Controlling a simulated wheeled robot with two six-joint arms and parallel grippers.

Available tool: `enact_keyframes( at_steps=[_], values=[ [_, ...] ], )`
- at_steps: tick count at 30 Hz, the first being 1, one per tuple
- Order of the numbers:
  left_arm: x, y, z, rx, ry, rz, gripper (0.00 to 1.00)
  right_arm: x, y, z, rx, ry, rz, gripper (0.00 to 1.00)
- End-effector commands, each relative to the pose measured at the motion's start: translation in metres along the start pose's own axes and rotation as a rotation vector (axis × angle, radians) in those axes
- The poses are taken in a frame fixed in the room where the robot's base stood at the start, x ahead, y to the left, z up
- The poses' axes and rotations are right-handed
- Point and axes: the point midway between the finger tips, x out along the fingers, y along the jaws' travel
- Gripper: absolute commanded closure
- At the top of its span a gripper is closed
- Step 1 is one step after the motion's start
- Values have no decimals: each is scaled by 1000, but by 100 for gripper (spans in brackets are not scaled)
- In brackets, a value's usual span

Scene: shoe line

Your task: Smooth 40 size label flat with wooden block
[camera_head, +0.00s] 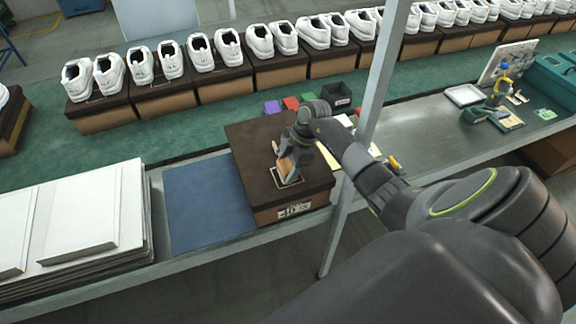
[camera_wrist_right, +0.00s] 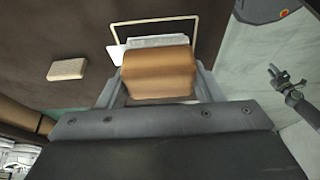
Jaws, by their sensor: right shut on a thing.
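A dark brown shoe box (camera_head: 262,160) stands on the bench. A white label marked 40 (camera_head: 293,211) is on its front side. On the lid is a pale rectangular outline (camera_head: 287,185), also in the right wrist view (camera_wrist_right: 153,20), with white label material (camera_wrist_right: 153,42) inside it. My right gripper (camera_head: 288,170) is above the lid, shut on an orange-brown wooden block (camera_wrist_right: 158,74). The block overlaps the near part of the outline and white material; I cannot tell whether it presses on them. The gripper hides part of the lid. My left gripper is not in view.
A small tan piece (camera_wrist_right: 67,69) lies on the lid. A blue mat (camera_head: 208,200) is clear left of the box, with stacked white boards (camera_head: 80,215) beyond it. A grey post (camera_head: 372,110) stands right of the box. White shoes (camera_head: 200,52) line the back.

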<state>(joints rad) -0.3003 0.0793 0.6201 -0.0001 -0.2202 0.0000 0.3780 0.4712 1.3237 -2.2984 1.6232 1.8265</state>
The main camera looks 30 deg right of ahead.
Motion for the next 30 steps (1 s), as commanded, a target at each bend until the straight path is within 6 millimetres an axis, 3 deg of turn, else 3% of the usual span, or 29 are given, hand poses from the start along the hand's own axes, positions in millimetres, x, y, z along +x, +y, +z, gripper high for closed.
enact_keyframes(
  at_steps=[7,24,30],
  values=[
    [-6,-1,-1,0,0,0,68,-4,-1,-1,1,-2,-1,58],
    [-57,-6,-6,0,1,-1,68,-56,0,-23,-1,0,0,58],
    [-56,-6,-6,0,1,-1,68,-56,0,-23,0,0,0,58]
  ],
)
